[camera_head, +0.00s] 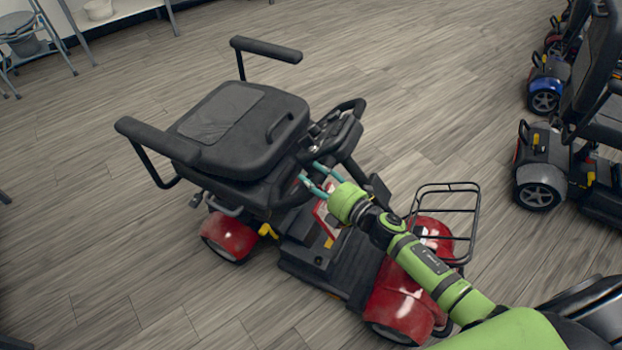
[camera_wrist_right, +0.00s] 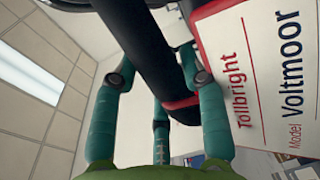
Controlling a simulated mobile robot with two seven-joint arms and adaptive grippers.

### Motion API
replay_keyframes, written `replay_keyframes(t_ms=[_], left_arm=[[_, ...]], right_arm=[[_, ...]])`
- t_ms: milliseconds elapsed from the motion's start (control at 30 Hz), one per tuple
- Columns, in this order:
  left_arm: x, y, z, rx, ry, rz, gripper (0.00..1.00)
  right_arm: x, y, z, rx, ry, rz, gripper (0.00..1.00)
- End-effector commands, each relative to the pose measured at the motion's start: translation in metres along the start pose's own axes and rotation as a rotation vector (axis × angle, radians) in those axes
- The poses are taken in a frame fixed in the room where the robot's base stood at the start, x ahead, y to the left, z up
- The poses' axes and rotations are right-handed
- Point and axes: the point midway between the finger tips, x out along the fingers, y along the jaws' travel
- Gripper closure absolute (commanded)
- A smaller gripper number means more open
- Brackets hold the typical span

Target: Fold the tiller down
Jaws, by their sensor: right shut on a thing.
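The red scooter's tiller (camera_head: 334,137) leans back against the front of the black seat (camera_head: 235,125), with its control head low beside the cushion. My right gripper (camera_head: 316,178) reaches in from the lower right, at the near side of the tiller head. In the right wrist view, its teal fingers (camera_wrist_right: 160,80) are closed around a black bar of the tiller (camera_wrist_right: 138,45) with a red band near its end. The exact contact is partly hidden by the fingers. My left gripper is not in view.
A white sign (camera_wrist_right: 255,70) reading "Tollbright Model Voltmoor" is beside the fingers. A wire basket (camera_head: 446,200) and red front fenders (camera_head: 405,290) lie under and beside my arm. Other scooters (camera_head: 545,165) stand at right. Open wooden floor (camera_head: 90,220) lies at left.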

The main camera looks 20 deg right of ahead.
Motion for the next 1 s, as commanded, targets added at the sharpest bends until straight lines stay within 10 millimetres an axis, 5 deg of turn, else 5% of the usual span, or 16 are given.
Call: replay_keyframes(t_ms=[67, 100, 167, 667, 1000], left_arm=[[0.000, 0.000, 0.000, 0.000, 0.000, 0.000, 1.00], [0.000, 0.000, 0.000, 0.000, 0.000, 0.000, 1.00], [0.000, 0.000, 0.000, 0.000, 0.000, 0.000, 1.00], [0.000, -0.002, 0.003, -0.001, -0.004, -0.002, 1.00], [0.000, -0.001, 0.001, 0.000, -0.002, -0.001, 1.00]], right_arm=[[0.000, 0.000, 0.001, 0.002, -0.002, 0.000, 1.00], [0.001, 0.000, 0.001, 0.002, -0.002, 0.000, 0.49], [0.001, 0.000, 0.001, 0.002, -0.002, 0.000, 0.32], [-0.003, 0.000, 0.001, -0.001, -0.002, 0.000, 0.32], [-0.061, -0.002, -0.001, 0.001, 0.000, -0.005, 0.32]])
